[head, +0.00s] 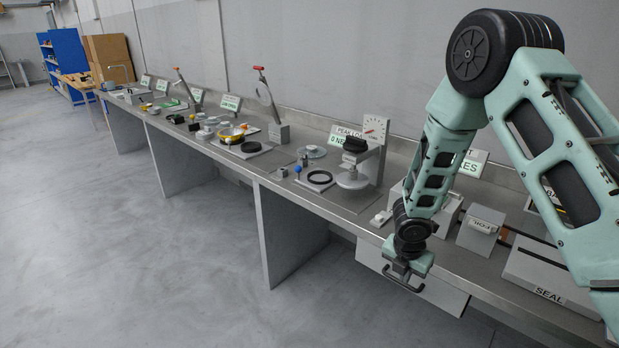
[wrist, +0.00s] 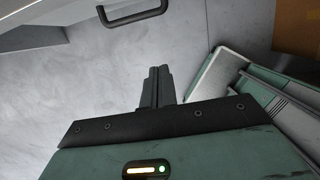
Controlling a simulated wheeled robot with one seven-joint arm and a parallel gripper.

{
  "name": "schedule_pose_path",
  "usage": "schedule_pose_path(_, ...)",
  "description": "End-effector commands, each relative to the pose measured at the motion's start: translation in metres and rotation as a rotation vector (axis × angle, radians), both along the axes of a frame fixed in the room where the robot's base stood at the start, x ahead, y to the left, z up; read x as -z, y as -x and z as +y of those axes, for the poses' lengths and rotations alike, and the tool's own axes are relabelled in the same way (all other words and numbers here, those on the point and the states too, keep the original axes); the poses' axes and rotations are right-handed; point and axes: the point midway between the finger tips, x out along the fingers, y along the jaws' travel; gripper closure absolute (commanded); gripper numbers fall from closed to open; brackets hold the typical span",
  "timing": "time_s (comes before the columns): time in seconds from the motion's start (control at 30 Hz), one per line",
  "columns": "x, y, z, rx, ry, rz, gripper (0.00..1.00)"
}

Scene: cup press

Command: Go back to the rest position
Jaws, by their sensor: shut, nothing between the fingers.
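My teal arm comes down from the upper right in the head view and ends at my gripper (head: 402,270), in front of the bench's front edge. In the wrist view the fingers of my gripper (wrist: 157,72) are together, with nothing between them. A dark U-shaped bar handle (head: 405,284) shows just below the gripper in the head view, on a pale drawer front (head: 445,297). In the wrist view the handle (wrist: 133,15) lies beyond the fingertips, apart from them. My arm hides part of the bench behind it.
The long steel bench (head: 345,207) runs along the wall. A press with a dial (head: 375,130) stands left of my arm. A grey box (head: 480,228) and a unit marked SEAL (head: 548,270) stand to the right. The grey floor (head: 130,250) is clear at left.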

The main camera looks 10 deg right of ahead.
Motion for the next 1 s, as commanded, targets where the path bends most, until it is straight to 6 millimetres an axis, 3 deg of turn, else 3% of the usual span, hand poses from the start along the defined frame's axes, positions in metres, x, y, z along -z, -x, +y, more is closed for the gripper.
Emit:
schedule_pose_path(0.13, -0.025, 0.001, 0.020, 0.099, -0.018, -0.036, 1.00)
schedule_pose_path(0.27, -0.076, 0.017, 0.063, 0.331, -0.068, -0.092, 1.00)
schedule_pose_path(0.47, -0.153, 0.082, 0.133, 0.758, -0.173, -0.129, 1.00)
schedule_pose_path(0.6, -0.195, 0.146, 0.172, 1.038, -0.237, -0.108, 1.00)
schedule_pose_path(0.8, -0.229, 0.231, 0.203, 1.355, -0.284, -0.043, 1.00)
schedule_pose_path(0.9, -0.237, 0.258, 0.210, 1.450, -0.290, -0.015, 1.00)
schedule_pose_path(1.0, -0.240, 0.271, 0.213, 1.500, -0.292, 0.001, 1.00)
